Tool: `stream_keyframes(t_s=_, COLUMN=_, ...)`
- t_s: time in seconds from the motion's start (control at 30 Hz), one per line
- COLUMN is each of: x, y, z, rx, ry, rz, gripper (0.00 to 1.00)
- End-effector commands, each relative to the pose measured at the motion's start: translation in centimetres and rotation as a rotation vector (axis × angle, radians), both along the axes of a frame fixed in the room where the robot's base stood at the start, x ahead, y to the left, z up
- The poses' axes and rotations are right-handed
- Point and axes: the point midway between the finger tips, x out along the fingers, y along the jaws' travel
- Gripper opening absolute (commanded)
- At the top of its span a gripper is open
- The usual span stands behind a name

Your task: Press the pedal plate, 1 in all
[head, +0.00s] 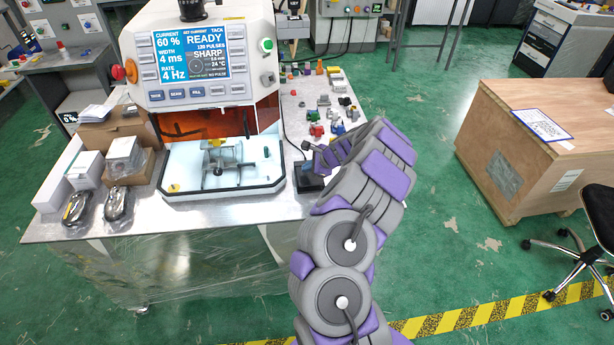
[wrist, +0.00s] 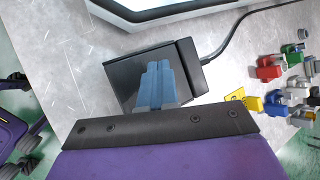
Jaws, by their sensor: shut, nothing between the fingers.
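The pedal plate (wrist: 128,76) is a dark, flat plate on a black pedal unit, on the metal table to the right of the machine. In the head view the black pedal unit (head: 304,188) is partly hidden by my arm and fingers. My gripper (wrist: 157,68) is shut and empty, its blue fingers overlapping the plate in the wrist view. In the head view my gripper (head: 308,178) is at the pedal unit. I cannot tell whether the fingertips touch the plate.
The white machine (head: 215,60) shows READY on its screen (head: 188,53). A cable (wrist: 235,38) runs from the pedal unit. Several small coloured parts (wrist: 280,75) lie to its right. Boxes (head: 120,155) stand on the left. A wooden crate (head: 530,150) stands on the floor at right.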

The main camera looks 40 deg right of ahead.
Motion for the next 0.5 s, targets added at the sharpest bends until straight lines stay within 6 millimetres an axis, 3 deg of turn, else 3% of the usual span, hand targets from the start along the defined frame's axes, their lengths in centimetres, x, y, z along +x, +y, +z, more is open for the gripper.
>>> stream_keyframes(t_s=0.5, x=0.05, y=0.29, z=0.29, rx=-0.008, ry=-0.002, rz=-0.002, gripper=0.0)
